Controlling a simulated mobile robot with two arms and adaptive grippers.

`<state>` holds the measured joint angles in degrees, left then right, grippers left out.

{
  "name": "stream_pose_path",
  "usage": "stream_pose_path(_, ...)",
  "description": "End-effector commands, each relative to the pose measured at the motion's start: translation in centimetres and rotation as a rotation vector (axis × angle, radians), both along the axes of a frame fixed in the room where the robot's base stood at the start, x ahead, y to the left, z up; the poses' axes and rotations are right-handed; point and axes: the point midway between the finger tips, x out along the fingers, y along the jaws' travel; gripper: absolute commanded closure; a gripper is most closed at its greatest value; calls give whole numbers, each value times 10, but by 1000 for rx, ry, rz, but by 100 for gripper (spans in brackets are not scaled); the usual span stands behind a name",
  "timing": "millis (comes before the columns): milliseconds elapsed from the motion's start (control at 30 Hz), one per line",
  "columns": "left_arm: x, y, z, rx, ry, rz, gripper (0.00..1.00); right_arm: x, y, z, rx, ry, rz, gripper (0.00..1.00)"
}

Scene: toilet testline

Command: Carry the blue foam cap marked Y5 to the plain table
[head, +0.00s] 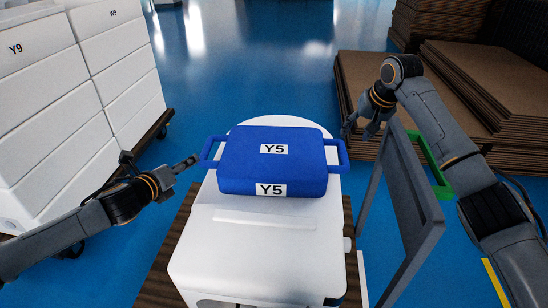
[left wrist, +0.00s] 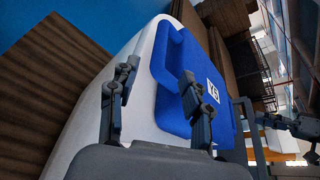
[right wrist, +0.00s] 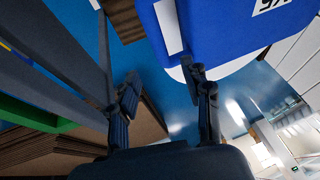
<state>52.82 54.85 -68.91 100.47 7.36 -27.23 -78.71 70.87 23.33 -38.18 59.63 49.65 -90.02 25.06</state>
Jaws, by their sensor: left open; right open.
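The blue foam cap (head: 272,173), marked Y5 on its top and front, sits on a white toilet (head: 255,245). It has a loop handle on each side. My left gripper (head: 190,161) is open just left of the left handle (head: 209,153). In the left wrist view, that handle (left wrist: 160,52) lies ahead of the open fingers (left wrist: 158,75), not clearly between them. My right gripper (head: 358,122) is open, above and right of the right handle (head: 343,155), apart from it. The right wrist view shows the cap (right wrist: 225,30) beyond the open fingers (right wrist: 163,80). I cannot identify the plain table.
The toilet stands on a brown slatted base (head: 160,265). A dark grey upright frame (head: 405,205) with a green part (head: 432,165) stands close on the right. White stacked boxes (head: 75,90) are at left, brown sheet stacks (head: 480,90) at right. Blue floor (head: 265,70) is open behind.

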Motion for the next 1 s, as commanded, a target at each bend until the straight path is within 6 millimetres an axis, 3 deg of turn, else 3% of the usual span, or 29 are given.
stream_pose_path(300, 56, -20, -19, 0, 0, -1, 51, 23, 9, -57, 0, 4, -1, 51)
stream_pose_path(500, 83, -28, -29, -1, 0, 0, 51, 36, 14, -84, -1, 3, 0, 51)
stream_pose_path(700, 98, -33, -35, 0, 1, -1, 51, 43, 17, -99, 1, 2, 2, 51)
stream_pose_path(1000, 102, -34, -37, 1, 0, -2, 51, 45, 17, -103, 0, 0, 1, 51)
